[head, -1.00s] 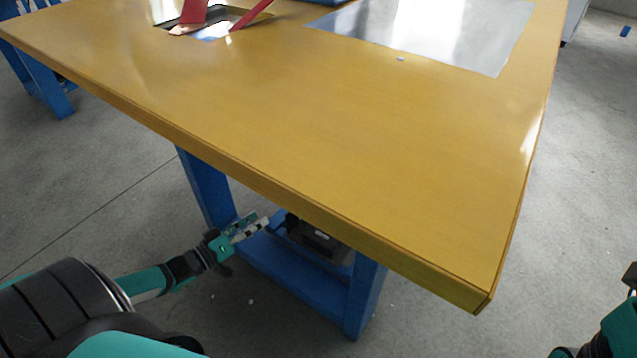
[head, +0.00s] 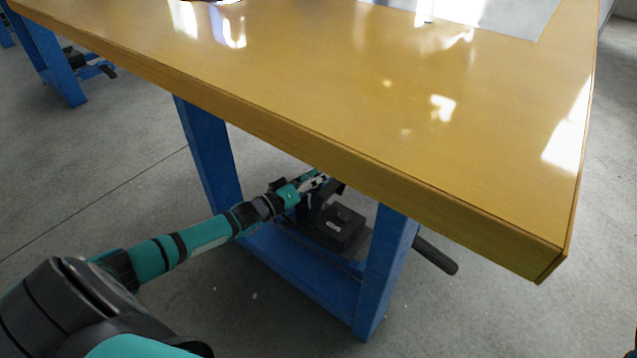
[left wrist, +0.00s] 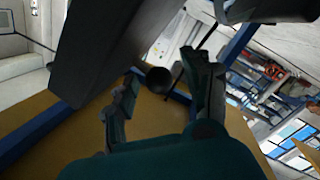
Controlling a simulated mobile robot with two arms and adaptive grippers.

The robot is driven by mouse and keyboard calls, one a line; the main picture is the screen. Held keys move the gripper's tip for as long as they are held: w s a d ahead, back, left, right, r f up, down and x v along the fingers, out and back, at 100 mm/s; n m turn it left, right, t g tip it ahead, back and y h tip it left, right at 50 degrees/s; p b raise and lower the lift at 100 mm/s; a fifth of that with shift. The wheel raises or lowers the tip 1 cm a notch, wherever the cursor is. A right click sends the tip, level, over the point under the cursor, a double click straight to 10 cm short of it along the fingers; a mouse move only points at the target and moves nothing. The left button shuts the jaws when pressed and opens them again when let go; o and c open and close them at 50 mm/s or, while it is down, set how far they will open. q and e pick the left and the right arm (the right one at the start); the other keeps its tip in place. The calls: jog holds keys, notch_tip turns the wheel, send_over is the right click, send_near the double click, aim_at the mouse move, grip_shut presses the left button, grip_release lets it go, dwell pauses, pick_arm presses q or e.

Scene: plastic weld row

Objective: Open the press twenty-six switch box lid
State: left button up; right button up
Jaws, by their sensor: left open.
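A dark box (head: 338,228), which looks like the switch box, is under the near side of the table, by the blue frame. Its top faces up; I cannot tell its lid from its body. My left gripper (head: 318,183) is at the table's lower edge, above and left of that box, partly in shadow. In the left wrist view my left gripper (left wrist: 159,68) has its fingers spread. A dark round knob (left wrist: 159,80) shows between them, and a large dark block (left wrist: 115,45) is close at upper left. I cannot tell whether they touch. My right gripper is out of view.
The yellow tabletop (head: 340,110) overhangs the box and my left gripper closely. Blue legs (head: 385,270) stand on both sides of the box. A black handle (head: 436,256) sticks out past the right leg. Grey floor is free in front.

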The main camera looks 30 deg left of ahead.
pick_arm(q)
jog(key=shift+w+d, duration=0.1)
jog(key=shift+w, duration=0.15)
grip_shut()
dwell(0.4)
